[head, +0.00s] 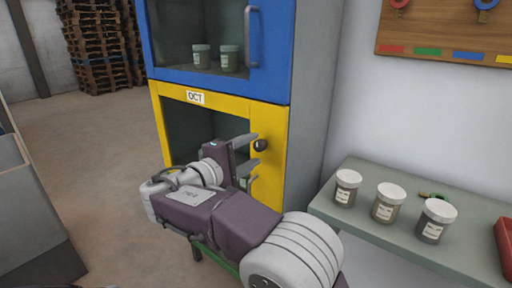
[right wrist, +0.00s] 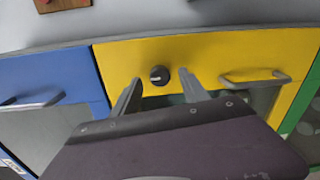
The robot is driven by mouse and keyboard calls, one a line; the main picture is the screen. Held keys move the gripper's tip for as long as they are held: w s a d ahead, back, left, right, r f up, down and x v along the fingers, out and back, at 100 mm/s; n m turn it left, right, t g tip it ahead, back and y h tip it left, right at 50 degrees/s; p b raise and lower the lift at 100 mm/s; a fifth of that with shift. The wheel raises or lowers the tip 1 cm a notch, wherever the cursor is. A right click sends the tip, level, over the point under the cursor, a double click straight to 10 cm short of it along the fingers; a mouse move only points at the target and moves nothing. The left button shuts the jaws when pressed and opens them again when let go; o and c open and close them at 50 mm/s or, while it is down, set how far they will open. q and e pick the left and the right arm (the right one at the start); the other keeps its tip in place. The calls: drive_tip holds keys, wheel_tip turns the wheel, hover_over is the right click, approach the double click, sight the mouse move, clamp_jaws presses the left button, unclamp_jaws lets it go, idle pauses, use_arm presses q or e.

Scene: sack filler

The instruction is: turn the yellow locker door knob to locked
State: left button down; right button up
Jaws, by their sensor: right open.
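The yellow locker door (head: 270,118) is shut, with a dark window and an "OCT" label. Its round black knob (head: 261,145) sits near the door's right edge. In the right wrist view the knob (right wrist: 159,75) shows a pale mark lying roughly sideways. My right gripper (head: 255,151) is open and empty in front of the door. In the right wrist view its fingertips (right wrist: 160,78) stand on either side of the knob, with gaps; I cannot tell whether they reach past its face. My left gripper is not in view.
The yellow door's handle (right wrist: 253,78) is beside the knob, near one finger. A blue door (head: 270,85) is above. A shelf (head: 400,240) with several lidded jars is at the right. Wooden pallets (head: 98,45) stand far back; floor at left is open.

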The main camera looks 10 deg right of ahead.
drive_tip(key=p+v, duration=0.1)
drive_tip(key=v, duration=0.5)
drive_tip(key=shift+s+a, duration=0.2)
drive_tip(key=shift+a, duration=0.05)
drive_tip(key=s+d+f+g+y, duration=0.25)
drive_tip(key=d+f, duration=0.25)
drive_tip(key=f, duration=0.5)
drive_tip(key=s+d+f+g+y, duration=0.1)
drive_tip(key=d+f+g+y, duration=0.3)
drive_tip(key=f, duration=0.5)
drive_tip(key=s+d+f+m+g+y, duration=0.1)
drive_tip(key=s+f+m+g+y, duration=0.2)
drive_tip(key=s+f+m+y, duration=0.85)
drive_tip(key=s+r+n+h+p, duration=0.1)
drive_tip(key=r+h+p, duration=0.1)
drive_tip(key=r+p, duration=0.8)
drive_tip(key=s+r+n+h+p, duration=0.1)
drive_tip(key=s+r+h+p, duration=0.1)
drive_tip(key=r+p, duration=0.8)
drive_tip(key=p, duration=0.4)
drive_tip(key=shift+s, duration=0.25)
